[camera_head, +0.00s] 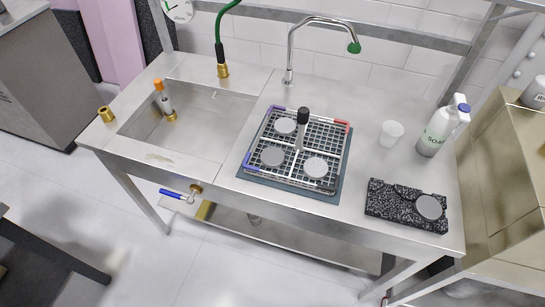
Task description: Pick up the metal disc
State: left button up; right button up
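A round grey metal disc (430,207) rests on the right part of a black speckled block (379,207) near the front right of the steel counter. Three more grey discs lie in a gridded rack (325,145) at the counter's middle: one at the back left (286,125), one at the front left (272,156) and one at the front right (316,167). A black-topped post (303,116) stands up from the rack. Neither of my grippers shows in the head view.
A white cup (391,134) and a soap bottle (437,130) stand behind the block. A steel sink (195,125) is on the left, with an orange-topped bottle (163,98). A curved faucet (290,50) rises at the back. Counter between rack and block is clear.

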aim_at(427, 207)
jog(key=z, duration=1.45)
